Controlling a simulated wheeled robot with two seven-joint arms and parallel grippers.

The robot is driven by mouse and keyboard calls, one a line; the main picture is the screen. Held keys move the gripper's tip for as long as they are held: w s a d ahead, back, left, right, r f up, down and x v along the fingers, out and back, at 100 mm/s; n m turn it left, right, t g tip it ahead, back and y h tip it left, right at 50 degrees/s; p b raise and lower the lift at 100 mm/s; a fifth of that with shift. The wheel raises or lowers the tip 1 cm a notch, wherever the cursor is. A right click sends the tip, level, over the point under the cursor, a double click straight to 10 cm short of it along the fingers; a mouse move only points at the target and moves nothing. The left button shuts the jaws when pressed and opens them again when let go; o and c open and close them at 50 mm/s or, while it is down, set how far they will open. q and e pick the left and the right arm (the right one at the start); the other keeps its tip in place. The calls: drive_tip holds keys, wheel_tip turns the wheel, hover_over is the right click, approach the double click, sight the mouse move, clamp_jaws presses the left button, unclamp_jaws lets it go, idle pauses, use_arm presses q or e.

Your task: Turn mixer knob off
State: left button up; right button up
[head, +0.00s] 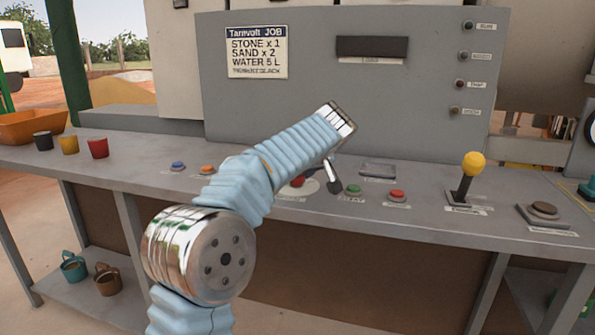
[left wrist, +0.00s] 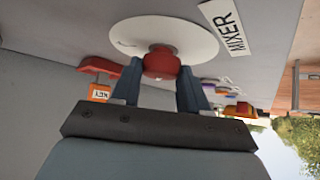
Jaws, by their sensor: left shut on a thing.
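The mixer knob is a small red knob on a round white dial. In the left wrist view the knob (left wrist: 160,62) sits between the two blue-grey fingers of my left gripper (left wrist: 160,80), which is shut on it. The white dial (left wrist: 190,35) lies behind it, with a MIXER label (left wrist: 229,27) beside it. In the head view the red knob (head: 298,181) shows beside my forearm, which hides part of the dial. I cannot read which setting the knob points to. My right gripper is not in view.
The grey console also holds a green button (head: 353,190), a red button (head: 397,195), a yellow-topped lever (head: 472,165) and a brown button (head: 543,209). Blue (head: 178,166) and orange (head: 207,169) buttons lie left. Several cups and an orange tub (head: 30,125) stand at the far left.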

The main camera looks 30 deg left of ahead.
use_arm(q)
drive_tip(key=shift+n+g+y, duration=0.3)
drive_tip(key=shift+n, duration=0.2)
drive_tip(key=o, duration=1)
drive_tip(key=shift+o, duration=0.2)
drive_tip(key=p+v, duration=0.1)
drive_tip(key=v, duration=1.2)
drive_tip(key=shift+d+r, duration=0.25)
drive_tip(key=shift+r, duration=0.05)
drive_tip(key=shift+s, duration=0.15)
